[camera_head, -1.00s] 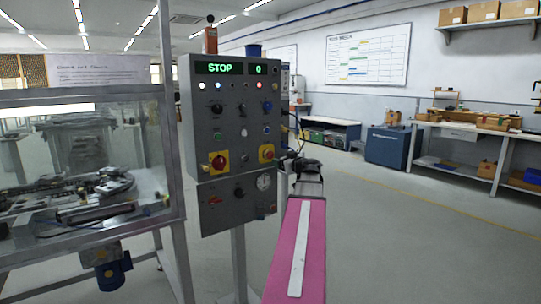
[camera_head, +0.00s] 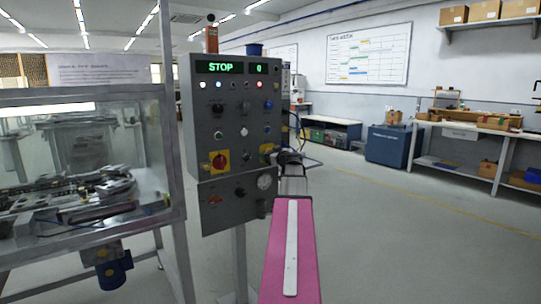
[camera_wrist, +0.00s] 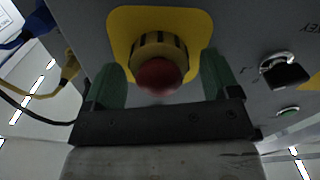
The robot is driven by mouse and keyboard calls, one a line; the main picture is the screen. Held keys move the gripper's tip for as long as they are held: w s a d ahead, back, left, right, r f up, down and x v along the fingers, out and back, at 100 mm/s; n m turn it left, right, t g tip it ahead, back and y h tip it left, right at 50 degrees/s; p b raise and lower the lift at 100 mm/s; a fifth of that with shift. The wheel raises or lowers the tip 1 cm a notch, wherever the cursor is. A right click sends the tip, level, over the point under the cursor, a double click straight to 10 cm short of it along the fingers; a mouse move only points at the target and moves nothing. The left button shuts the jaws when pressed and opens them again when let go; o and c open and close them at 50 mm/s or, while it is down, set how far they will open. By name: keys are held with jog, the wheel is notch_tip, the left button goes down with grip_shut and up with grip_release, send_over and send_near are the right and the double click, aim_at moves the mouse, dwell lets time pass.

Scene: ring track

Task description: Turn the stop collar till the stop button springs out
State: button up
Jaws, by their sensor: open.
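The stop button (camera_wrist: 158,76) is a red mushroom head, close in front of the wrist camera. Behind it is the stop collar (camera_wrist: 160,48), yellow with dark marks, on a yellow plate (camera_wrist: 118,22). My gripper (camera_wrist: 161,66) is open, with one green finger on each side of the button and collar. Gaps show between fingers and button, and I see no clear contact. In the head view my gripper (camera_head: 284,158) is at the right edge of the grey control panel (camera_head: 200,130) and partly hides the yellow plate (camera_head: 266,149) there.
The panel display (camera_head: 220,67) reads STOP and 0. A red rotary switch (camera_head: 219,161) on a yellow plate sits to the left. A glazed machine (camera_head: 75,150) stands left; the floor to the right is clear.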

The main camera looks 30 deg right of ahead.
jog(key=c, duration=0.9)
jog(key=shift+m, duration=0.3)
jog(key=m, duration=0.4)
jog(key=shift+d, duration=0.15)
jog(key=m, duration=0.4)
jog(key=shift+d, duration=0.1)
jog(key=shift+m, duration=0.4)
jog(key=o, duration=0.9)
